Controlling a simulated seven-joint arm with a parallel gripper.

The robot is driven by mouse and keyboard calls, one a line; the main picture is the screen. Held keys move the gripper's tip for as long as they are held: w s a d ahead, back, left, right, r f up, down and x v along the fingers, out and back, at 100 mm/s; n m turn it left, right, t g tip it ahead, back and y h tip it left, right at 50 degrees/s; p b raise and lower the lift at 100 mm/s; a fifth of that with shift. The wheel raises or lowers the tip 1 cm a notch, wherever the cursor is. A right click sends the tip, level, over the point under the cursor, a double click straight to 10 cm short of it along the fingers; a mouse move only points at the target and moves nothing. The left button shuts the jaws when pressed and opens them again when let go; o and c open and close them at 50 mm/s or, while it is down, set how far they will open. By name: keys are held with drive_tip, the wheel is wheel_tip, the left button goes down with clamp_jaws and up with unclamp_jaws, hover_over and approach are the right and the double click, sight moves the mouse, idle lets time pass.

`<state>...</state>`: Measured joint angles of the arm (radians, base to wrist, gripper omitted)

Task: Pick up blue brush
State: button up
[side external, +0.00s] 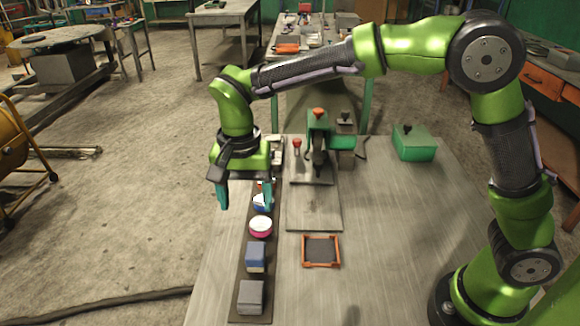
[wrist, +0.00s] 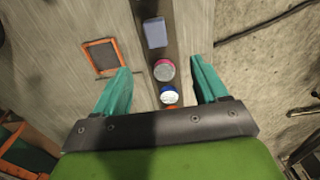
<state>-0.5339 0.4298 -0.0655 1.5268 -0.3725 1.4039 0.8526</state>
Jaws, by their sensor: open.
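Several small things stand in a row on a dark strip (side external: 236,308) along the table's left side. A blue block (side external: 256,254), also in the wrist view (wrist: 155,32), may be the blue brush; no bristles can be made out. A round blue-and-white item (side external: 261,206), also in the wrist view (wrist: 169,97), is partly hidden by a finger in the side view. My gripper (side external: 245,198) is open and empty above the strip's far part. In the wrist view its teal fingers (wrist: 160,72) stand either side of the row, with the blue block beyond the fingertips.
A round pink-and-white item (side external: 260,227) stands between the blue block and the blue-and-white item. A grey block (side external: 251,296) is nearest. An orange-framed tray (side external: 305,252) and a green press (side external: 318,145) stand right of the strip. A green box (side external: 414,145) is farther right.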

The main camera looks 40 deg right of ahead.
sight(255, 250)
wheel_tip(255, 250, down, 10)
drive_tip(key=shift+f, duration=0.2)
drive_tip(key=shift+s+d+f, duration=0.1)
drive_tip(key=shift+s+f, duration=0.1)
drive_tip(key=shift+f, duration=1.15)
drive_tip(key=shift+s+f, duration=0.2)
drive_tip(key=shift+f, duration=1.1)
drive_tip(key=c, duration=1.1)
